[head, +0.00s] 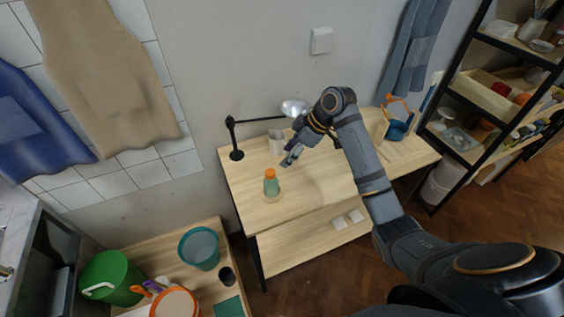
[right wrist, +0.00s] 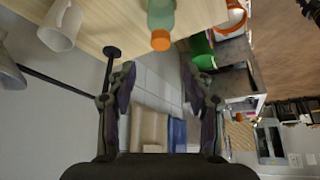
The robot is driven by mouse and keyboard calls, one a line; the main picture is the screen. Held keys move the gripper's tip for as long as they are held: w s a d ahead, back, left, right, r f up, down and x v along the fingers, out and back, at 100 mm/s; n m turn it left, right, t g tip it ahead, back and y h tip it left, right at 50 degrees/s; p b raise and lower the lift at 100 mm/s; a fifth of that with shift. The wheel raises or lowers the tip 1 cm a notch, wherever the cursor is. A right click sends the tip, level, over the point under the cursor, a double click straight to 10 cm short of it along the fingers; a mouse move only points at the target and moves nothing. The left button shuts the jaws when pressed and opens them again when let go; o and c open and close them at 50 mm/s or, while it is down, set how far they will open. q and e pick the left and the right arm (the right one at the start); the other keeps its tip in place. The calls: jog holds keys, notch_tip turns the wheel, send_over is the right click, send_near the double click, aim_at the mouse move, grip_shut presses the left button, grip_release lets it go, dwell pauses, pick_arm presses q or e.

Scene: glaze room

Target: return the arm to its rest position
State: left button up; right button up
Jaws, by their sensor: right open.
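My right arm reaches in from the lower right of the head view, over the wooden worktable (head: 315,186). My right gripper (head: 289,160) is up above the table, near its back left part. In the right wrist view its two fingers (right wrist: 160,88) stand apart with nothing between them. A green bottle with an orange cap (head: 271,187) stands upright on the table, below and left of the gripper; it also shows at the top of the right wrist view (right wrist: 161,15). My left gripper is not in view.
A black desk lamp (head: 236,154) stands left of the gripper, its arm passing behind it. A white mug (right wrist: 61,25) is close by. Blue and orange items (head: 399,128) stand at the table's right. A dark shelf (head: 462,95) stands right; green (head: 112,278) and teal (head: 199,249) buckets sit lower left.

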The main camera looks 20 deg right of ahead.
jog(key=shift+r, duration=0.15)
jog(key=shift+s, duration=0.1)
jog(key=s+f+m+h, duration=0.2)
jog(key=s+f+m, duration=0.3)
jog(key=s+f, duration=0.55)
jog(key=s+d+f+m+h, duration=0.2)
jog(key=s+m+h, duration=0.3)
jog(key=s, duration=0.9)
notch_tip(320, 180, down, 28)
jog(key=s+d+m+y+b, duration=0.1)
jog(key=d+b, duration=0.1)
jog(key=d, duration=0.1)
jog(key=s+f+g+b, duration=0.2)
jog(key=s+f, duration=1.7)
jog(key=shift+d, duration=0.4)
